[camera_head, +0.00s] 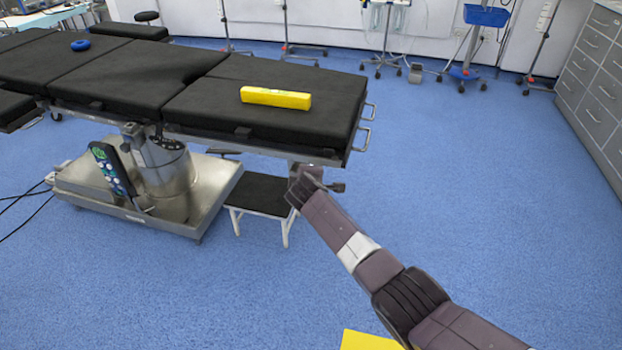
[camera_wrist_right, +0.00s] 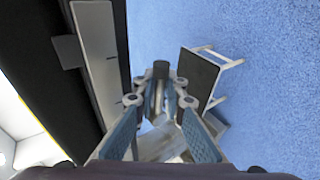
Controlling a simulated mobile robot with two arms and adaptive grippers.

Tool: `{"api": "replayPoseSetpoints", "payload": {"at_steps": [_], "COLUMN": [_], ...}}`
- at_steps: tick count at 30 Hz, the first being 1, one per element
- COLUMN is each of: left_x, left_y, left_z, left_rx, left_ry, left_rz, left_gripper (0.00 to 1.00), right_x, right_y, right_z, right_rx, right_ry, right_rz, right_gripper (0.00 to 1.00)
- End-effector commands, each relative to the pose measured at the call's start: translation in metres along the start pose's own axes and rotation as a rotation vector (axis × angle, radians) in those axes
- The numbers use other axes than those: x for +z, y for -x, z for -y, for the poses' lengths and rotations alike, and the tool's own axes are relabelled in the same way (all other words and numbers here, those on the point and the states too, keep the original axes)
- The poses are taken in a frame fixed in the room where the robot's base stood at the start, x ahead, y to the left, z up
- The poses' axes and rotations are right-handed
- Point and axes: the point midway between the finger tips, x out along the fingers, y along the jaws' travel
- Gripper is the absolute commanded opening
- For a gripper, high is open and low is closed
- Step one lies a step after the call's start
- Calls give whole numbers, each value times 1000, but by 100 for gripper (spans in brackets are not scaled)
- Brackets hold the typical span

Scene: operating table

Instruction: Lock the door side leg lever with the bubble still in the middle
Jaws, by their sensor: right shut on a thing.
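The operating table's black leg section (camera_head: 335,100) stretches to the right in the head view. A yellow spirit level (camera_head: 275,97) lies on it; its bubble is too small to make out. My right gripper (camera_head: 308,180) is under the near right corner of that section. In the right wrist view its fingers (camera_wrist_right: 160,95) are shut on the leg lever, mostly hidden between them. The lever's dark knob (camera_wrist_right: 160,69) shows just beyond the fingertips and also to the right of my gripper in the head view (camera_head: 337,187). My left gripper is not in view.
A black-topped step stool (camera_head: 260,193) stands on the floor below the leg section; it also shows in the wrist view (camera_wrist_right: 199,80). The table's metal base (camera_head: 215,195) is at left. A blue ring (camera_head: 81,45) lies on the table. Blue floor at right is clear.

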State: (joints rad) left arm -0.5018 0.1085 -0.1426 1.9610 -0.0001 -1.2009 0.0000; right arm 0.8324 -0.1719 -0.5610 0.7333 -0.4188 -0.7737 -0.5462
Motion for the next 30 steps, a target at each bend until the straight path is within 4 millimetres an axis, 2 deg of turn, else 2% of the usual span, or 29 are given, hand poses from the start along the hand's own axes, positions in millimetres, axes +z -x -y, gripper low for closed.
{"api": "replayPoseSetpoints", "payload": {"at_steps": [7, 8, 12, 13, 30], "left_x": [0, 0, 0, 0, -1], "left_y": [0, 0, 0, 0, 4], "left_z": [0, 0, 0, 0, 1], "left_rx": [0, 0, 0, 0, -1], "left_ry": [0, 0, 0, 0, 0], "left_rz": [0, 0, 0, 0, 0], "left_gripper": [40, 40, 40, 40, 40], "right_x": [1, 1, 1, 1, 2], "right_y": [0, 0, 0, 0, 5], "right_z": [-2, -2, -2, -2, 1], "right_rx": [4, 4, 3, 3, 9], "right_ry": [1, 1, 1, 1, -19], "right_rz": [1, 1, 1, 1, -13], "right_gripper": [0, 11, 27, 28, 28]}}
